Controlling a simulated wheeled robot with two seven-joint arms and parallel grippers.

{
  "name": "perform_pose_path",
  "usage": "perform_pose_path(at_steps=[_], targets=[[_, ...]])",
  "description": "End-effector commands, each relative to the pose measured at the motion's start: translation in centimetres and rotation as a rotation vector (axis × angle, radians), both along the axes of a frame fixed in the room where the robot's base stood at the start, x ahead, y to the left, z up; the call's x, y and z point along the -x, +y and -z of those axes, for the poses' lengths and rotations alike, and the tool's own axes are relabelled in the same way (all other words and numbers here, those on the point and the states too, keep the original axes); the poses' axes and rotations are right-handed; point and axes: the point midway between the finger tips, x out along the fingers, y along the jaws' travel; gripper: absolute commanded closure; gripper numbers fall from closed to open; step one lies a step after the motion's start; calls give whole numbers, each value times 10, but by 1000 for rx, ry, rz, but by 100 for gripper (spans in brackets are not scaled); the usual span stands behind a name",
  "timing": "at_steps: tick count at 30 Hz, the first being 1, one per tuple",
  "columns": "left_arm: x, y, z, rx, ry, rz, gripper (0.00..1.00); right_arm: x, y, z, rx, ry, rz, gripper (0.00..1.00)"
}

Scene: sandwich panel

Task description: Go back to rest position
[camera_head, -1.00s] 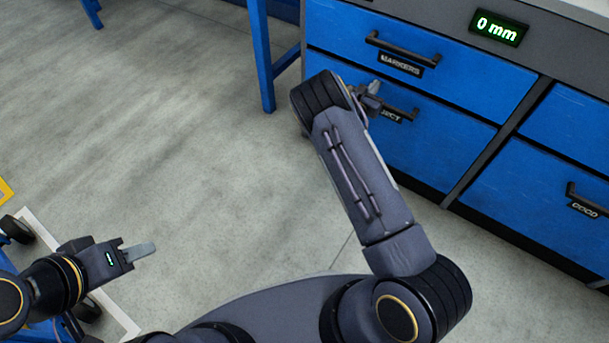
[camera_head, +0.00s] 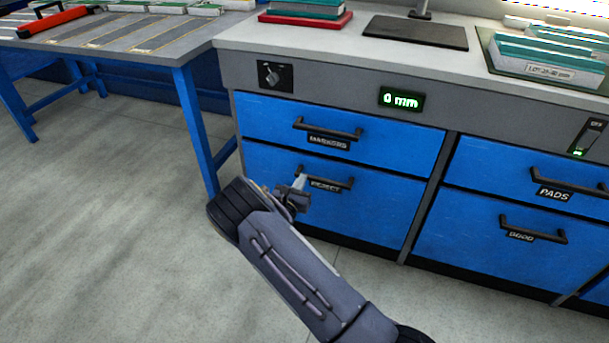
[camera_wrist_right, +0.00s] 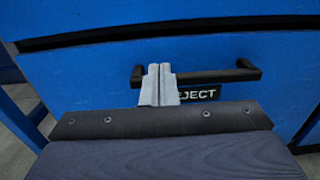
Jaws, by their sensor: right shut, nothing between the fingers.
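My right gripper (camera_head: 299,184) is in front of the lower left blue drawer, near the black handle (camera_head: 338,183) of the drawer labelled REJECT (camera_head: 270,185). In the right wrist view its two grey fingers (camera_wrist_right: 159,72) are together with nothing between them. They overlap the left part of the handle (camera_wrist_right: 225,75) in that view; I cannot tell whether they touch it. My left gripper is outside the head view.
The MARKERS drawer (camera_head: 390,145), PADS drawer (camera_head: 500,178) and GOOD drawer (camera_head: 460,230) look shut. The counter (camera_head: 330,50) holds a red tray, a dark plate and teal-and-white packs. A blue-legged table (camera_head: 130,45) stands at left. The floor (camera_head: 100,230) there is clear.

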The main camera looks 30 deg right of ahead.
Motion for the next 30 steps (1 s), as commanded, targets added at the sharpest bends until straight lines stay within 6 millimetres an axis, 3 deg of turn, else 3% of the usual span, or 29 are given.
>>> perform_pose_path(at_steps=[3, 9, 16, 20, 23, 27, 30], targets=[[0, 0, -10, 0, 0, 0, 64, 17, 20, -2, 1, 4, -2, 100], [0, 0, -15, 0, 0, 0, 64, 34, 39, 0, 0, 3, 0, 100], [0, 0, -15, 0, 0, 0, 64, 38, 44, 1, -1, 1, 1, 100], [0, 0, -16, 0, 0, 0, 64, 45, 33, -7, -43, -22, 58, 100], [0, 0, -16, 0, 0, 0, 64, 67, 9, -24, -153, -76, 199, 100], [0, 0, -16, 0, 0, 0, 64, 123, -26, -49, -407, -193, 500, 100], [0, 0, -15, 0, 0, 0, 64, 167, -36, -61, -607, -276, 709, 100]])
